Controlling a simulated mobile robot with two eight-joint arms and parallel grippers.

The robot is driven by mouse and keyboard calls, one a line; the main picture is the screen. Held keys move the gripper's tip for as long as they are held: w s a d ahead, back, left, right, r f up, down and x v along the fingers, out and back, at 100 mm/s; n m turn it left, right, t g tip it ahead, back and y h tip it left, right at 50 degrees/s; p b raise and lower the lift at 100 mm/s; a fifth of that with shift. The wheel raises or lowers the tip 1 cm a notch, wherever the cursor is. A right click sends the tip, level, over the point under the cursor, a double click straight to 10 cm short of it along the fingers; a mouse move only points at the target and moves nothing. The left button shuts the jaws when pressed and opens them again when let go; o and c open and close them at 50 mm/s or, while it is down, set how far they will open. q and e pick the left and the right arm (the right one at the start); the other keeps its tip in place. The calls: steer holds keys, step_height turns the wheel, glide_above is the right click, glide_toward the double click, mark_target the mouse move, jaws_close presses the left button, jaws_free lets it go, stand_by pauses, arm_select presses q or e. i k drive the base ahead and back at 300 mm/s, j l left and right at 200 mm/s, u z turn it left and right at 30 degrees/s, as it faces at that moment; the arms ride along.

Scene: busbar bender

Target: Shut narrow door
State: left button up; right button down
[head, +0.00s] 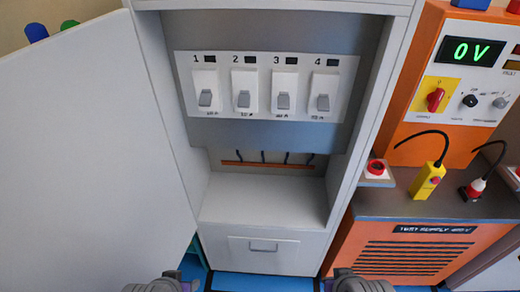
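A tall grey cabinet (265,205) stands in front of me with its inside exposed. Its door, a plain light grey panel (90,150), stands wide open on the left, joined along the cabinet's left side. It is the only door I can make out, so I take it as the narrow door; its outer edge is cut off by the picture. My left gripper (165,282) and my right gripper (357,281) show only in part at the bottom edge, apart from the door. Whether their fingers are open is hidden.
Inside the cabinet is a panel of switches (264,87) numbered 1 to 4, and a drawer front (264,249) is below. At right stands an orange test supply (415,120) reading 0 V.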

mark_target(93, 199)
steer(key=l+u, duration=0.15)
steer(key=l, duration=0.2)
steer(key=k+l+u, duration=0.2)
steer(key=l, duration=0.15)
steer(key=k+j+u, duration=0.2)
steer(key=j, duration=0.15)
steer(key=j+u, duration=0.2)
steer(key=k+j+u, duration=0.2)
steer(key=j, duration=0.3)
steer(key=i+j+u, duration=0.1)
steer(key=u, duration=0.15)
steer(key=i+l, duration=0.15)
steer(key=l, duration=0.2)
